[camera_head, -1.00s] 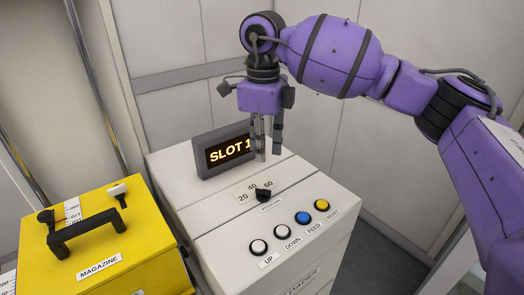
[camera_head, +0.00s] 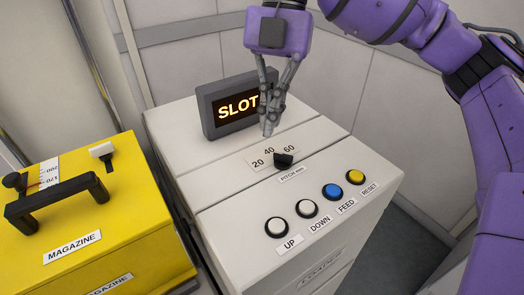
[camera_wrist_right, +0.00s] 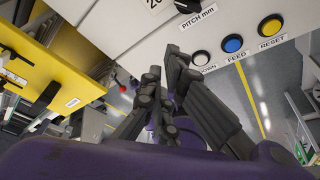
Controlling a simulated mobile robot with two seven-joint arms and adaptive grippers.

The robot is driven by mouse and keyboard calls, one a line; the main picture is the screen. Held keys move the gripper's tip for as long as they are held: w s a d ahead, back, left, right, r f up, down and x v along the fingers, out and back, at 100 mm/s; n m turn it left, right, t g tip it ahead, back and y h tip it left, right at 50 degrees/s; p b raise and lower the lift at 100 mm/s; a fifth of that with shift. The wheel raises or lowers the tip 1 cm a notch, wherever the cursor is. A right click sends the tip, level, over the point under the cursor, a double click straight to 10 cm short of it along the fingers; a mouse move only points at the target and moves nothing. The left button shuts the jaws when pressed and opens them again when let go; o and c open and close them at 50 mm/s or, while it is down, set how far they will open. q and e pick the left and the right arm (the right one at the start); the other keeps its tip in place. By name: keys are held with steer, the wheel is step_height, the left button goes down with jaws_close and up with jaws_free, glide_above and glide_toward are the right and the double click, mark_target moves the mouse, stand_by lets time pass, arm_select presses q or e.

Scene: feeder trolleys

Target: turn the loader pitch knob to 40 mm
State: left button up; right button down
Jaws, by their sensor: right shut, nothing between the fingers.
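The black pitch knob (camera_head: 284,160) sits on the loader's white top (camera_head: 215,190), below a scale plate (camera_head: 258,163) marked 20, 40 and 60. Its pointing direction is too small to read surely. The knob also shows at the top edge of the right wrist view (camera_wrist_right: 187,6). My right gripper (camera_head: 268,131) points down just behind the knob, over the 40 mark, its fingers together and empty. It looks apart from the knob. In the right wrist view the fingers (camera_wrist_right: 165,75) show dark below the panel. My left gripper is not in view.
A display (camera_head: 232,104) reading SLOT stands behind the gripper, which covers its right end. UP (camera_head: 279,228), DOWN (camera_head: 307,208), FEED (camera_head: 332,191) and RESET (camera_head: 355,177) buttons line the front. A yellow magazine (camera_head: 120,230) with a black handle (camera_head: 58,200) stands at left.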

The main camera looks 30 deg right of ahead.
mark_target(283, 159)
steer(key=shift+m, duration=0.4)
steer(key=x, duration=0.9)
steer(key=shift+s+f, duration=0.2)
steer(key=shift+s, duration=0.1)
steer(key=shift+w+d+f, duration=0.2)
steer(key=shift+w+d, duration=0.75)
steer(key=shift+w, duration=0.1)
steer(key=shift+w+d, duration=0.35)
